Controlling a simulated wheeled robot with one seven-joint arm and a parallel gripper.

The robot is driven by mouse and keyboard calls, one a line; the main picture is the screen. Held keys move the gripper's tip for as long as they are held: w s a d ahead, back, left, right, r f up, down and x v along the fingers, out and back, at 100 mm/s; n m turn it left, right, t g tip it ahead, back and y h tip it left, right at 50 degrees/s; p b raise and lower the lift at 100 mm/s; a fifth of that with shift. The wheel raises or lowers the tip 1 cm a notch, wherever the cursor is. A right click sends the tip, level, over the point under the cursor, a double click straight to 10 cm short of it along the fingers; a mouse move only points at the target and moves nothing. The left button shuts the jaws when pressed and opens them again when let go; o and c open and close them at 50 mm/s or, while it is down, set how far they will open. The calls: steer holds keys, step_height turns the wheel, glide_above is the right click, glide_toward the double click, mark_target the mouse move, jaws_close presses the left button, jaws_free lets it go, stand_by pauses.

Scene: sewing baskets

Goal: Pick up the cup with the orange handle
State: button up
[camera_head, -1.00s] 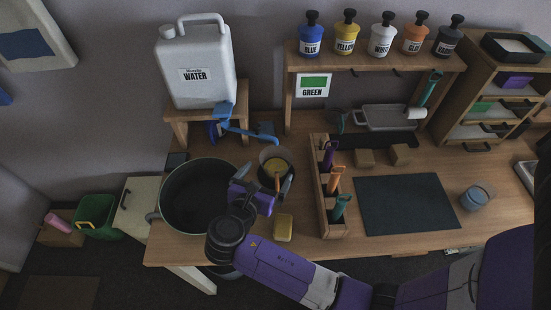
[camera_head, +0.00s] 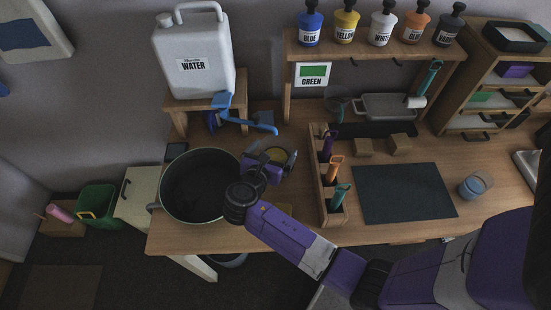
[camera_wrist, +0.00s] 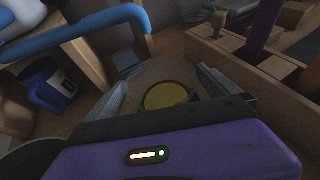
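The cup (camera_head: 276,154) stands on the table right of the big pot, with yellow contents showing. In the wrist view the cup (camera_wrist: 166,96) is a dull brownish round shape with a yellow disc inside, between my fingers. Its orange handle is hidden now; an orange strip showed at it in the earlier head view. My gripper (camera_head: 273,163) is open, with one finger on each side of the cup. In the wrist view the gripper (camera_wrist: 164,95) has a clear gap between its fingers. I cannot tell whether either finger touches the cup.
The dark pot (camera_head: 198,188) is close on the left. The wooden tool rack (camera_head: 320,180) stands to the right. A blue bar (camera_wrist: 85,38) juts from the small stand, above a dark cup with a blue handle (camera_wrist: 48,85). A dark mat (camera_head: 404,193) lies further right.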

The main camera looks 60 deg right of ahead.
steer(key=c, duration=1.3)
steer(key=shift+a+r, duration=0.1)
